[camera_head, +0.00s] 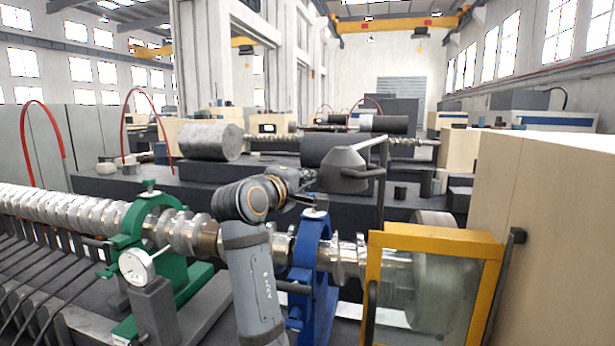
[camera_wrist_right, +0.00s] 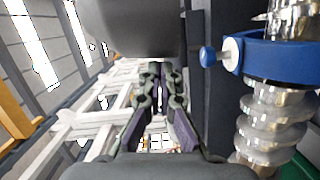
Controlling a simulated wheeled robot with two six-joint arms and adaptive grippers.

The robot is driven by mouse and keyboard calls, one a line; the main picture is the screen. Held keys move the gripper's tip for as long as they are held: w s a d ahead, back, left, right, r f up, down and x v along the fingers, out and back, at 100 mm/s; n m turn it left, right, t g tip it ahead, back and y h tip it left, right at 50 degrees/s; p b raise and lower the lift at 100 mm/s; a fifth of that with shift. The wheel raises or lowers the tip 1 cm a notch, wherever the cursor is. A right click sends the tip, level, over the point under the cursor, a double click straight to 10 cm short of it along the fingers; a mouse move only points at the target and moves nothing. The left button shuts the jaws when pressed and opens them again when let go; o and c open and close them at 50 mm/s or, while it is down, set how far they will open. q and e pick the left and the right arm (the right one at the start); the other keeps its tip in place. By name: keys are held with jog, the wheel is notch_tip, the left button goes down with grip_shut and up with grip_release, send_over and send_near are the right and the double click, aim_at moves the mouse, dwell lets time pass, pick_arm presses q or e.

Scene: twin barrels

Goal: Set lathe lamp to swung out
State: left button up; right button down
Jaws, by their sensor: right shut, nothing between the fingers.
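The lathe lamp (camera_head: 345,172) is a grey cone-shaped shade on an angled arm. Its thin upright post (camera_head: 381,190) rises behind the yellow-framed guard. My right gripper (camera_head: 312,180) is just left of the shade in the head view, close to it; whether they touch cannot be told. In the right wrist view its dark fingers (camera_wrist_right: 155,75) are shut with nothing between them. A large grey rounded shape (camera_wrist_right: 135,25) hangs close above the fingers there, perhaps the shade. My left gripper is not in view.
A blue steady rest (camera_head: 310,250) and a green one (camera_head: 150,235) hold the shiny crankshaft (camera_head: 60,208). The yellow-framed guard (camera_head: 430,242) covers the chuck (camera_head: 425,290). A beige cabinet (camera_head: 550,220) fills the right side. Dark cylinders (camera_head: 335,149) lie behind.

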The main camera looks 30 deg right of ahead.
aim_at(332, 181)
jog(key=s+d, duration=0.1)
jog(key=s, duration=0.1)
jog(key=s+n+t+y, duration=0.1)
jog(key=s, duration=0.1)
jog(key=s+d+t, duration=0.1)
jog(key=s, duration=0.1)
jog(key=shift+d, duration=0.3)
jog(key=shift+w+a+n, duration=0.1)
jog(key=shift+n, duration=0.2)
jog(key=shift+a, duration=0.1)
